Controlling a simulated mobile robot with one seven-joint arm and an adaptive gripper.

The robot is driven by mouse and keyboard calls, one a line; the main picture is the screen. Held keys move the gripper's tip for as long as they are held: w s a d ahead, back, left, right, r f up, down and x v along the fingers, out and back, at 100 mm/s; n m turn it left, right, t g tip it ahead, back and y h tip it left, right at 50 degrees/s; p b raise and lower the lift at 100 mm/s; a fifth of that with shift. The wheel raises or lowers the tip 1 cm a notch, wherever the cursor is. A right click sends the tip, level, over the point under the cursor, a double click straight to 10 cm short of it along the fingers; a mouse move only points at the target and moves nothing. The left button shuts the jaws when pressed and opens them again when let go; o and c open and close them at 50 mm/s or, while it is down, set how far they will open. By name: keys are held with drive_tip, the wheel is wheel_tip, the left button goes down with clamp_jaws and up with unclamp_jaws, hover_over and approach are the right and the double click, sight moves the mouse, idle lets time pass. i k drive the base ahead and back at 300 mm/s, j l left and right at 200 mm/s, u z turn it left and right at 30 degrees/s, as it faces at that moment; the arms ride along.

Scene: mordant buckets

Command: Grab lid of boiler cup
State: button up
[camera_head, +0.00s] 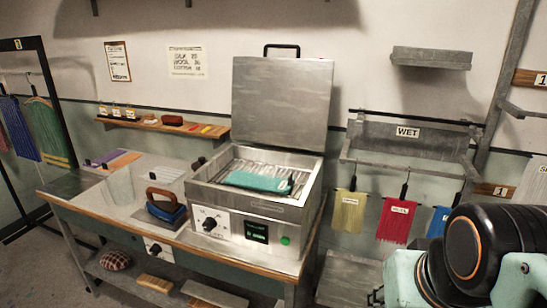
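A square metal boiler (205,192) stands on the workbench in the head view, with a dial, a small green-lit display and a green button on its front. Its flat grey lid (282,105) stands upright at the back, open, with a black handle (281,46) on its top edge. A teal item (255,181) lies on the slats inside. My arm shows at the lower right, well away from the lid. My gripper's fingers are not in view.
A blue iron-like tool (166,210) with a brown handle sits left of the boiler on the workbench (72,204). A small shelf (170,126) is on the wall behind. Right of the boiler, coloured cloths hang under a rack marked WET (408,132).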

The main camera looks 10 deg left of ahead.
sight(201, 161)
drive_tip(key=i+j+z, duration=0.2)
drive_tip(key=j, duration=0.3)
drive_tip(key=i+j+z, duration=0.1)
drive_tip(key=j+z, duration=0.15)
drive_tip(key=j, duration=0.25)
drive_tip(key=i+j+z, duration=0.2)
drive_tip(key=j, duration=0.3)
drive_tip(key=j+z, duration=0.15)
drive_tip(key=j, duration=1.45)
